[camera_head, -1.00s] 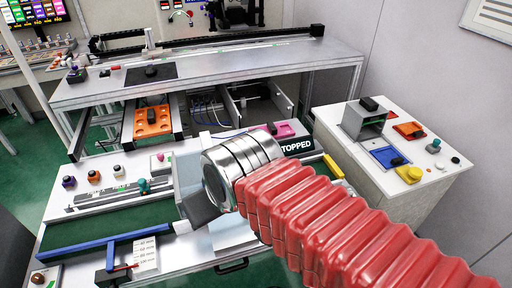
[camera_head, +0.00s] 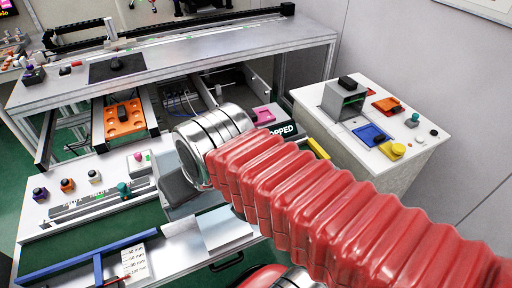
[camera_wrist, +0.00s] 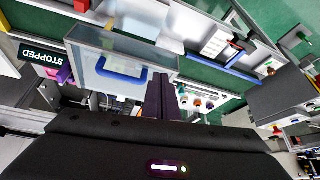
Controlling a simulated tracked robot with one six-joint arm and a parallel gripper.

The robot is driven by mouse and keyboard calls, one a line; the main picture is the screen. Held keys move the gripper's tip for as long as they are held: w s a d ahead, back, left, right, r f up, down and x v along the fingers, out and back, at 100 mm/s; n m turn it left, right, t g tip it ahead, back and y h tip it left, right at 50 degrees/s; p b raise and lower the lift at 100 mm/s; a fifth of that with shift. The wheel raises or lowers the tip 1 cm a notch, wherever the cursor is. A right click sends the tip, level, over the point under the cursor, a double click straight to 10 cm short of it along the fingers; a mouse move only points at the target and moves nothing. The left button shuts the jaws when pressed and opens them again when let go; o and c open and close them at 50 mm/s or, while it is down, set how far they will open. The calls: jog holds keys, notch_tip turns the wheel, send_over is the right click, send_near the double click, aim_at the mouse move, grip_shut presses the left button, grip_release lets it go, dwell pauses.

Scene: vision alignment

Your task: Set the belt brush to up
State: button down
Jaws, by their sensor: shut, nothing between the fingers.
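No part in these frames is labelled as the belt brush, and I cannot tell for sure which one it is. A teal knob (camera_head: 123,189) stands on a grey rail (camera_head: 95,205) on the white front bench; it may belong to a slider. My gripper (camera_wrist: 162,82) shows in the wrist view as dark fingers together, with nothing between them. They appear over the front bench, beside a grey panel with a blue handle (camera_wrist: 122,70). In the head view my red arm hides part of the bench, and the fingers cannot be made out.
A "STOPPED" sign (camera_head: 281,132) is behind my arm and also in the wrist view (camera_wrist: 48,57). A blue bar (camera_head: 85,262) lies at the front left. A white side cabinet (camera_head: 400,165) stands right.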

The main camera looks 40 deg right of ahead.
jog(key=w+d+f+m, duration=0.1)
jog(key=d+f+m, duration=0.1)
jog(key=d+m, duration=0.8)
jog(key=w+d+f+m+h, duration=0.1)
jog(key=d+f+m, duration=0.1)
jog(key=d+m, duration=0.8)
jog(key=d, duration=0.4)
jog(key=shift+d+m+g, duration=0.25)
jog(key=shift+m+g, duration=0.05)
jog(key=shift+g, duration=0.1)
jog(key=shift+w+f, duration=0.1)
jog(key=shift+f, duration=0.1)
jog(key=w+d+f, duration=0.2)
jog(key=w+f, duration=0.5)
jog(key=f, duration=0.1)
jog(key=shift+w+f, duration=0.15)
jog(key=shift+w, duration=0.25)
jog(key=shift+d, duration=0.15)
